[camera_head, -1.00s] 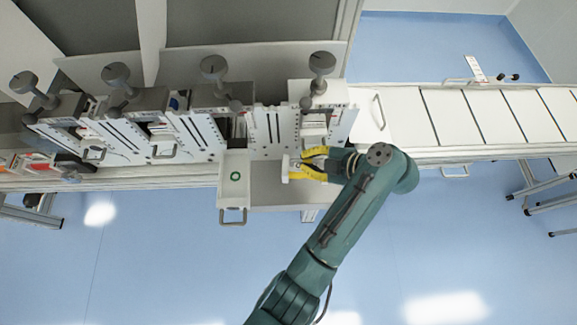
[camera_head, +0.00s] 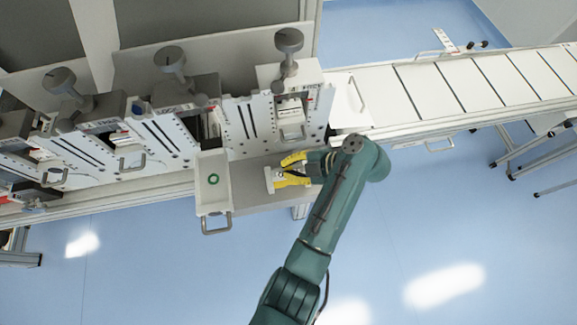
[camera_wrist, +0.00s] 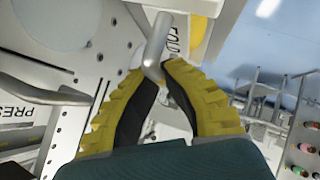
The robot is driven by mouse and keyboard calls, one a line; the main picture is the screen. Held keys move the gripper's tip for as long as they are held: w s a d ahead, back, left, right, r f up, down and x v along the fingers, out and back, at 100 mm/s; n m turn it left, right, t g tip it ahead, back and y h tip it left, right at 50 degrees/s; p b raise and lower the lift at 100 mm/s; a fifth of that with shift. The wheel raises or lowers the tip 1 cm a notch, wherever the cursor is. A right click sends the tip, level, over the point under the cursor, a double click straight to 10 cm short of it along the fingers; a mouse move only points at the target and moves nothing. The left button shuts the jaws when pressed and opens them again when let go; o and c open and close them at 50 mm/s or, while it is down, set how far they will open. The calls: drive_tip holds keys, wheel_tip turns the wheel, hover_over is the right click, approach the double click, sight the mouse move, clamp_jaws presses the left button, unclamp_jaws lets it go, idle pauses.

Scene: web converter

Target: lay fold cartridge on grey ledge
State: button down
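The fold cartridge (camera_head: 269,181) is a small white block at my fingertips, over the grey ledge (camera_head: 246,190) below the machine's front. In the wrist view, lettering beginning "FOL" shows on its white face (camera_wrist: 176,42), and its grey bar handle (camera_wrist: 155,50) lies between my yellow fingertips. My gripper (camera_head: 282,170) appears shut on this handle; it also fills the lower wrist view (camera_wrist: 158,75). I cannot tell whether the cartridge touches the ledge.
A pulled-out white drawer (camera_head: 213,205) with a green ring stands just left of the ledge. Machine panels with handles and dark knobs (camera_head: 289,40) rise behind. A white conveyor (camera_head: 430,85) runs to the right. Open blue floor (camera_head: 150,270) lies in front.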

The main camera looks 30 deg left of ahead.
drive_tip(key=c, duration=1.2)
unclamp_jaws()
drive_tip(key=shift+c, duration=0.2)
drive_tip(key=shift+r, duration=0.15)
drive_tip(key=p+v, duration=0.5)
drive_tip(key=v, duration=0.7)
